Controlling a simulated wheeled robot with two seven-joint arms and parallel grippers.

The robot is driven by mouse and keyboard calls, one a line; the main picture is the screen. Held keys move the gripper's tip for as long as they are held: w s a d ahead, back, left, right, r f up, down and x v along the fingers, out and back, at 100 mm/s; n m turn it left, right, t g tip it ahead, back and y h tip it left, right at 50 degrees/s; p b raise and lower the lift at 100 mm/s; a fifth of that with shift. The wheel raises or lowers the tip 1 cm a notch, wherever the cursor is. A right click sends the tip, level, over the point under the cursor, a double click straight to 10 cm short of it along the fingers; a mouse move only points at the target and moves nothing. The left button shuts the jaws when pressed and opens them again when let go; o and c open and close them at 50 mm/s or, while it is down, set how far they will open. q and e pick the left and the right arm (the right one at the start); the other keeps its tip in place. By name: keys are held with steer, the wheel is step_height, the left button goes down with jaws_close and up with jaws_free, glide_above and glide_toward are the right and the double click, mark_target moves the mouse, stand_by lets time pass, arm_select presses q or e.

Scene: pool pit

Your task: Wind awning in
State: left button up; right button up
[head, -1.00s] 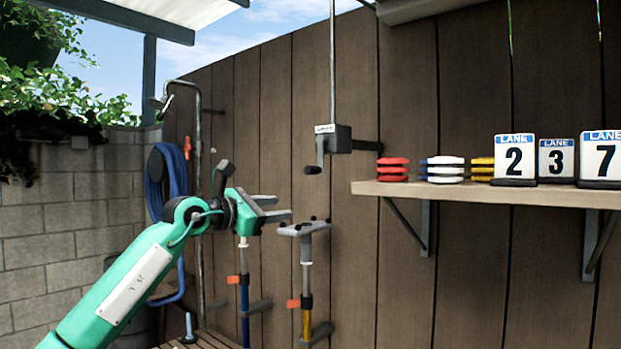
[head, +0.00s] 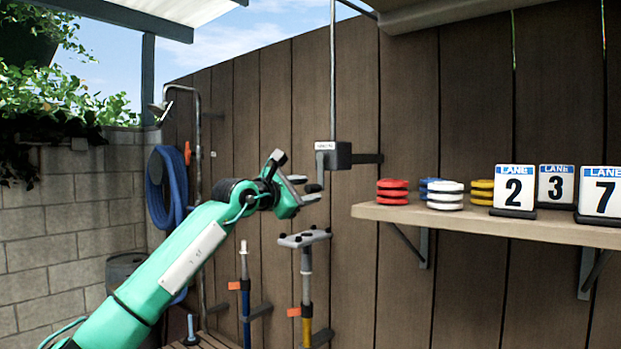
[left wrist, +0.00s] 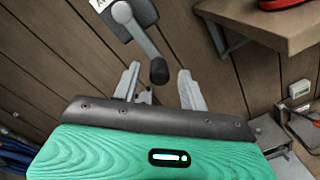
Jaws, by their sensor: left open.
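The awning winder is a dark box (head: 334,155) on the wooden wall, with a vertical rod above it. Its crank arm hangs down and ends in a dark knob (head: 313,188). In the left wrist view the crank handle knob (left wrist: 159,71) lies between and just beyond the two finger tips. My left gripper (head: 306,188) is open, its fingers on either side of the knob's line; contact cannot be told. The fingers also show in the left wrist view (left wrist: 160,85). The awning (head: 170,8) shows at the top left. My right gripper is not in view.
A shelf (head: 470,218) right of the winder holds coloured discs (head: 392,191) and lane number signs (head: 514,190). Poles (head: 305,285) stand against the wall below. A blue hose (head: 166,187) hangs at the left.

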mark_target(321, 188)
arm_select(q)
steer(key=shift+p+x, duration=0.4)
steer(key=shift+x, duration=0.75)
steer(key=shift+c, duration=0.4)
jaws_close()
steer(key=shift+s+d+f+b, duration=0.1)
steer(key=shift+f+b, duration=0.05)
steer(key=shift+b, duration=0.35)
steer(key=n+b, duration=0.1)
steer(key=b, duration=0.1)
steer(key=s+d+n+b, duration=0.1)
steer(key=n+b, duration=0.1)
steer(key=d+n+b, duration=0.1)
steer(key=b, duration=0.1)
steer(key=shift+s+d+r+n+b, duration=0.15)
steer(key=shift+s+r+n+b, duration=0.2)
steer(key=shift+n, duration=0.05)
steer(key=shift+s+d+r+n+b, duration=0.3)
steer(key=shift+d+r+n+b, duration=0.2)
steer(key=shift+n+b, duration=0.5)
steer(key=shift+r, duration=0.1)
